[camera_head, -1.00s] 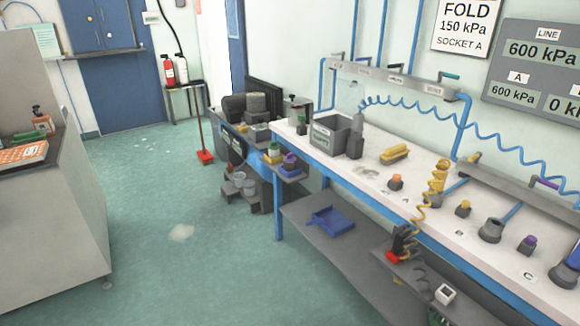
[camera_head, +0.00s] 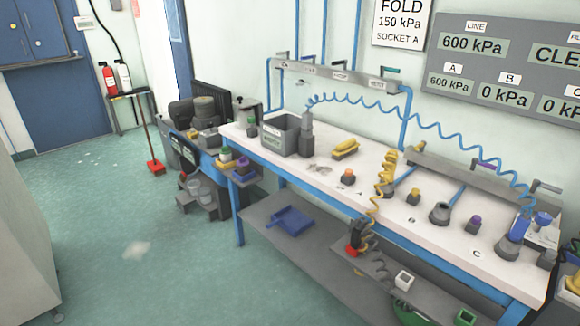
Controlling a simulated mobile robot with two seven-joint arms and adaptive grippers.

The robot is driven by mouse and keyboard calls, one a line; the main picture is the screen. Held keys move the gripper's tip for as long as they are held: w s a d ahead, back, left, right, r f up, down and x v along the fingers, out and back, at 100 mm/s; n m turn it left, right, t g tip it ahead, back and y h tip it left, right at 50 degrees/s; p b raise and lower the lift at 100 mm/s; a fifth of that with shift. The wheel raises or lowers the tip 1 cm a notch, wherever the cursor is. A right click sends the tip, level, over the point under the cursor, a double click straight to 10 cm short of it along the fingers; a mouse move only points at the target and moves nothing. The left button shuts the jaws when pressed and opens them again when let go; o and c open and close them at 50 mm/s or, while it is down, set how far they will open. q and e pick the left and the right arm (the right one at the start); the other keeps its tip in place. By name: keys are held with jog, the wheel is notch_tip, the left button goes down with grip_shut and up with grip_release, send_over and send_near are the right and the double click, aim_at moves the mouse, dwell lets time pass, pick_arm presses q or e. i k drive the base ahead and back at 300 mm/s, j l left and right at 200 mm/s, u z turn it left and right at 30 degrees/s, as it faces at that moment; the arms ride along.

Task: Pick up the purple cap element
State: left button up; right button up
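I cannot tell which one is the cap element. Neither of my grippers shows in the head view.
On the bench are a grey bin (camera_head: 280,135), a yellow part (camera_head: 345,149), an orange-topped piece (camera_head: 348,176) and coiled hoses. A blue tray (camera_head: 290,221) lies on the lower shelf. The floor (camera_head: 140,190) left of the bench is mostly clear.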

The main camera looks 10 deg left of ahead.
aim_at(243, 167)
jog(key=i+j+z, duration=0.2)
jog(key=j+z, duration=0.2)
jog(key=i+j+z, duration=0.15)
jog(key=j+z, duration=0.25)
jog(key=i+j+z, duration=0.15)
jog(key=j, duration=0.45)
jog(key=i+j+z, duration=0.15)
jog(key=j, duration=0.5)
jog(key=j+z, duration=0.15)
jog(key=j, duration=0.45)
